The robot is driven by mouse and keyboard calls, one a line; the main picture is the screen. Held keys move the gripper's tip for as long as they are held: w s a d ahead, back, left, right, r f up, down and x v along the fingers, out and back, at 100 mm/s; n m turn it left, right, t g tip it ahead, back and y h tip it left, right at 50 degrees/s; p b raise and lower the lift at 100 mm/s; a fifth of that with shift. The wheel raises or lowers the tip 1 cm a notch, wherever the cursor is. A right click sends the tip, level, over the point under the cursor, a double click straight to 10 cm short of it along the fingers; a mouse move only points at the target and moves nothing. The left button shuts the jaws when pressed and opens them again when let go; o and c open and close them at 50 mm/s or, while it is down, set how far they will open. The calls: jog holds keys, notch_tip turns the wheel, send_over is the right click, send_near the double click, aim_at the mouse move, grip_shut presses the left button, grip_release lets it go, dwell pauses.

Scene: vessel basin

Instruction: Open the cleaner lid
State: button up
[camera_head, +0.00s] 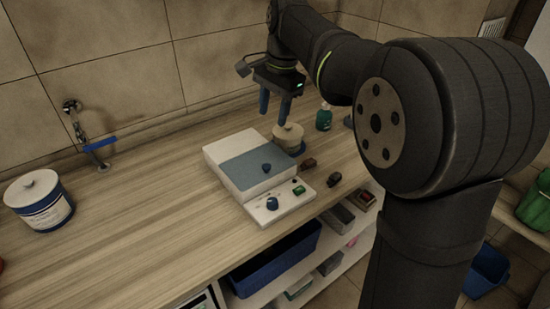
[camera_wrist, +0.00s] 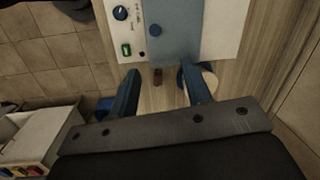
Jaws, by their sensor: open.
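The cleaner (camera_head: 225,151) is a white box on the wooden counter, with a sloped control panel at its front. Its blue-grey lid (camera_head: 243,171) lies flat on top, closed, and bears a small dark knob (camera_head: 267,168). The lid (camera_wrist: 172,22) and the knob (camera_wrist: 155,30) also show at the top of the wrist view. My gripper (camera_head: 274,117) is above and behind the right side of the cleaner, fingers pointing down. In the wrist view, my gripper (camera_wrist: 160,70) is open and empty, with its blue fingers apart and clear of the lid.
A beige-lidded round pot (camera_head: 288,137) stands right behind the cleaner, close below my gripper. Two small dark items (camera_head: 309,163) (camera_head: 334,180) lie to its right. A green bottle (camera_head: 324,118) stands farther back. A white-and-blue canister (camera_head: 40,203) is at the left; the counter between is free.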

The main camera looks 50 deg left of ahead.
aim_at(266, 166)
jog(key=shift+n+t+h, duration=0.4)
jog(key=shift+t+h, duration=0.1)
jog(key=shift+h, duration=0.1)
jog(key=f, duration=0.5)
jog(key=s+f, duration=0.1)
jog(key=f, duration=0.5)
jog(key=a+f, duration=0.1)
jog(key=f, duration=0.4)
jog(key=shift+s+f, duration=0.2)
jog(key=shift+s, duration=0.15)
jog(key=shift+c, duration=0.5)
grip_shut()
